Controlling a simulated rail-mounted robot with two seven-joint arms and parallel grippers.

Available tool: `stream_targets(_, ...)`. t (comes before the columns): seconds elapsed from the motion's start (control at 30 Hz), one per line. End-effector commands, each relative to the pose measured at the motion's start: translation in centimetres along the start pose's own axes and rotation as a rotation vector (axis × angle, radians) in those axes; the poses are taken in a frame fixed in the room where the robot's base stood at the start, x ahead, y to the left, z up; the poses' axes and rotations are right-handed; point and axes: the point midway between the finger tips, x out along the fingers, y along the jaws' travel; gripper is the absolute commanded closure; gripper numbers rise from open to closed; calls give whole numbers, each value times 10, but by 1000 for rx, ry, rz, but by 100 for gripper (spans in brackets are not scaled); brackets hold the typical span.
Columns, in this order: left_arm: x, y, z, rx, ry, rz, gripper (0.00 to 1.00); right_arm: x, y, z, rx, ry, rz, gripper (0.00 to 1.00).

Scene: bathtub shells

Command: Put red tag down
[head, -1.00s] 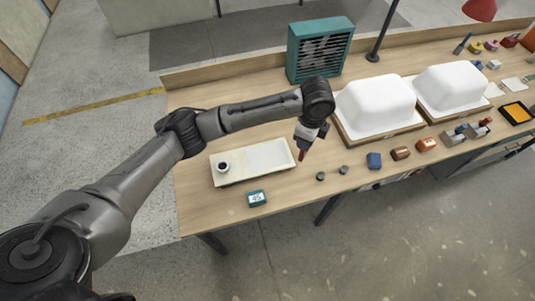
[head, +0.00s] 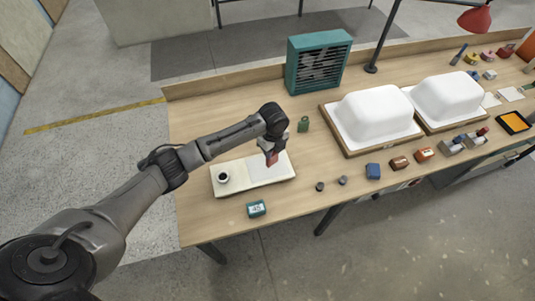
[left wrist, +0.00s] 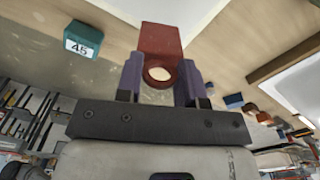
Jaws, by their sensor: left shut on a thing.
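My left gripper (head: 270,150) is shut on the red tag (head: 272,159), which hangs down from it. In the left wrist view the red tag (left wrist: 161,42) sits between the two purple fingers (left wrist: 159,82), with its round hole at the finger end. In the head view the tag is over the right part of a pale tray (head: 229,190); I cannot tell whether it touches the surface. My right gripper is not in view.
A small cup (head: 223,177) stands on the tray's left part. A green tag (head: 303,124) stands behind and right of the tray. A teal block marked 45 (head: 256,209) is in front. White tub shells (head: 377,112) and a teal heater (head: 318,62) stand farther off.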

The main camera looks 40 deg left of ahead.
Motion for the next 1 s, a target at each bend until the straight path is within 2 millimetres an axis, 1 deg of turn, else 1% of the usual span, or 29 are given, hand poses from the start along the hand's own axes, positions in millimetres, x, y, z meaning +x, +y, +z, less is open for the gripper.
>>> stream_targets(0.03,4,1,8,-4,0,1,98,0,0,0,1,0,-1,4)
stream_targets(0.1,9,2,15,-2,0,1,98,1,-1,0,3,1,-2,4)
stream_targets(0.27,14,2,23,-1,0,0,98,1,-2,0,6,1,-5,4)
stream_targets(0.37,16,2,23,0,0,1,98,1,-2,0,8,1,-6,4)
stream_targets(0.47,23,3,23,-1,1,2,98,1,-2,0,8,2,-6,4)
stream_targets(0.7,51,3,23,-2,0,2,98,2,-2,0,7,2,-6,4)
stream_targets(1.0,54,2,23,-1,-1,-1,98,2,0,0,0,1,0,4)
